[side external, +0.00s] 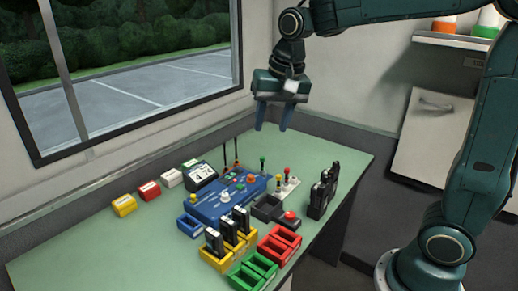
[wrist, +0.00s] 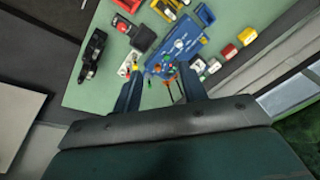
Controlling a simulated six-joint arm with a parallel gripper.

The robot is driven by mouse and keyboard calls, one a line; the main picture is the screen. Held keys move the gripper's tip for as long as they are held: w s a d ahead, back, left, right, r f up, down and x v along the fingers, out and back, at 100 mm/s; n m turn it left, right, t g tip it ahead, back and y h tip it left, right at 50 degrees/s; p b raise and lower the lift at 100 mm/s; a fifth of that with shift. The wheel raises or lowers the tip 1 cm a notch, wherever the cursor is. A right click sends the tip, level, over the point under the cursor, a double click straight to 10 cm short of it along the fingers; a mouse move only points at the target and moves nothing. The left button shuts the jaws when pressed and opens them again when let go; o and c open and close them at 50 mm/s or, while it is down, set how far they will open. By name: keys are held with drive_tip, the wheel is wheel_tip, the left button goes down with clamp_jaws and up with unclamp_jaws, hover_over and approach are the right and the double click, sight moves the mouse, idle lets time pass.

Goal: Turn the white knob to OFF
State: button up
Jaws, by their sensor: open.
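The white knob (side external: 226,196) stands on the top of a blue control box (side external: 206,208) on the green table, towards the box's front. Its pointer and the OFF mark are too small to read. Orange knobs (side external: 251,178) sit farther back on the same box. My gripper (side external: 272,128) is open and empty, pointing down, well above and behind the box. In the wrist view the gripper's two fingers (wrist: 160,74) are spread apart, and the blue box (wrist: 190,36) shows beyond them. Nothing touches the knob.
Yellow bins (side external: 215,262) with black radios, green bins (side external: 240,280) and red bins (side external: 270,250) stand in front. A black radio pair (side external: 322,192) stands at the right. A display (side external: 199,174), thin antennas and colored blocks (side external: 149,190) line the window side. The table's front left is clear.

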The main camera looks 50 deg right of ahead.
drive_tip(key=w+f+m+g, duration=0.2)
drive_tip(key=w+f+m, duration=0.3)
drive_tip(key=w, duration=0.6)
drive_tip(key=m, duration=0.2)
hover_over(225, 194)
wheel_tip(225, 194, down, 9)
drive_tip(key=shift+f+g, duration=0.2)
drive_tip(key=shift+g, duration=0.2)
drive_tip(key=shift+s+a+f, duration=0.1)
wheel_tip(225, 194, down, 14)
drive_tip(key=shift+r, duration=0.2)
clamp_jaws()
